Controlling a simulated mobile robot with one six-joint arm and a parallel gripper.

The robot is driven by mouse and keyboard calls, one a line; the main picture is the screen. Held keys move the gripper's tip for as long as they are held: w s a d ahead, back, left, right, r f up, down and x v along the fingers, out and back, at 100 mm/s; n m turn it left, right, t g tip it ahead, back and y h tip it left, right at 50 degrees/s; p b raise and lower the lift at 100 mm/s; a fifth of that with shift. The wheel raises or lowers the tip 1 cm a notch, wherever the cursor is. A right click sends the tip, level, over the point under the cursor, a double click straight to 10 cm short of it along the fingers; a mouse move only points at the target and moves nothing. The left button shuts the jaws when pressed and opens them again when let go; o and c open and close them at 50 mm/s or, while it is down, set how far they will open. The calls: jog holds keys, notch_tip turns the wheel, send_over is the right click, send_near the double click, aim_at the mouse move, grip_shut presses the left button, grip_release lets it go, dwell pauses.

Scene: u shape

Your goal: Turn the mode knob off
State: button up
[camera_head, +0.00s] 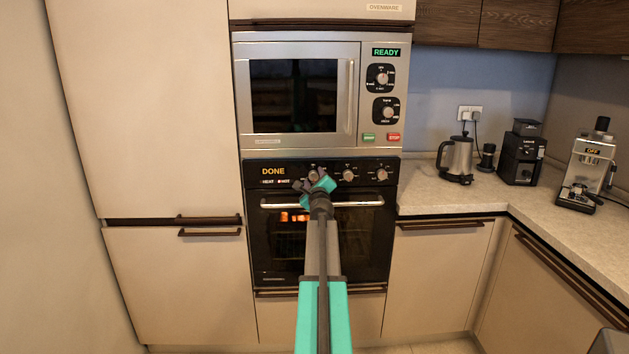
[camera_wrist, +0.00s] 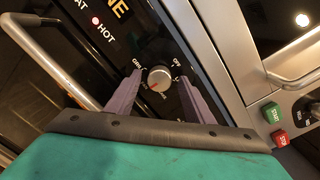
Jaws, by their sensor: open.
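The mode knob (camera_wrist: 159,78) is a round silver knob on the black oven panel, with small white labels around it, one seeming to read OFF at its upper right. A red mark on the knob points to the lower left in the wrist view, away from that label. My gripper (camera_wrist: 160,80) is open, with one purple finger on each side of the knob; I cannot tell whether either touches it. In the head view my gripper (camera_head: 316,182) is in front of the leftmost oven knob and partly hides it.
The oven display (camera_head: 273,171) reads DONE, and a red HOT light (camera_wrist: 96,21) is lit. The oven handle (camera_head: 358,203) runs just below the panel. Two more oven knobs (camera_head: 348,175) sit to the right. A microwave (camera_head: 295,95) is above.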

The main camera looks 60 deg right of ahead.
jog(key=c, duration=1)
jog(key=shift+c, duration=0.2)
